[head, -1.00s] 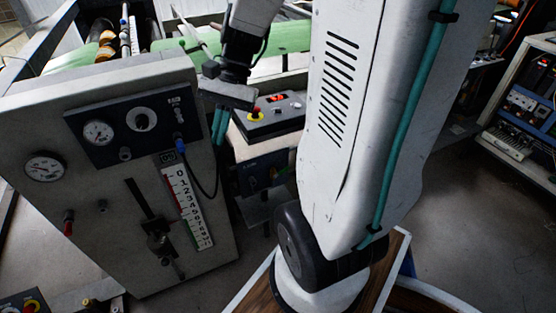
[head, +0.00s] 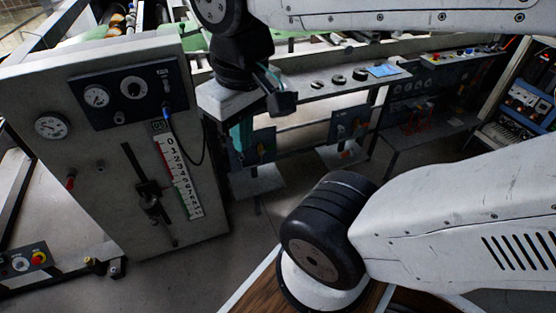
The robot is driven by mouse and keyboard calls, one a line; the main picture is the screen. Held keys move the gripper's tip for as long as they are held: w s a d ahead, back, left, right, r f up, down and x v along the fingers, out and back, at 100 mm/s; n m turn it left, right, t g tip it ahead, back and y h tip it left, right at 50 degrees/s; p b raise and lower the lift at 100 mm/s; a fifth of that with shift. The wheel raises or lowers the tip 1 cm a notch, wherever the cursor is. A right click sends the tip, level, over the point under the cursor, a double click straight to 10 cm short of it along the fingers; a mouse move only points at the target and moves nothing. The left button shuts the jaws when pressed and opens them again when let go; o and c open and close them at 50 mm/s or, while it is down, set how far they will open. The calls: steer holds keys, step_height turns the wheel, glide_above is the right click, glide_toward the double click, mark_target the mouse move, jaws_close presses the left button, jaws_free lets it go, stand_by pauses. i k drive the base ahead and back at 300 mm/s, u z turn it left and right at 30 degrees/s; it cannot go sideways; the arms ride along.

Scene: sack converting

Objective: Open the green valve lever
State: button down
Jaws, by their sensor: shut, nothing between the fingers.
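I cannot make out a green valve lever in the head view. My gripper (head: 241,143) hangs from the black wrist near the top centre, with its teal fingers pointing down. It is shut and holds nothing. It is just right of the grey control cabinet (head: 85,225) in the picture; I cannot tell the gap in depth. A small red-tipped fitting (head: 70,182) sits on the left of the cabinet's front.
The cabinet carries gauges (head: 97,96), a numbered scale (head: 177,177) and a black slotted lever (head: 150,195). A long control bench (head: 345,84) stands behind. An equipment rack (head: 525,105) is at far right. Some floor is clear between.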

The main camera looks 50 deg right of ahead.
mark_target(272, 147)
steer(key=u, duration=1.1)
steer(key=i, duration=0.65)
steer(key=z, duration=1.6)
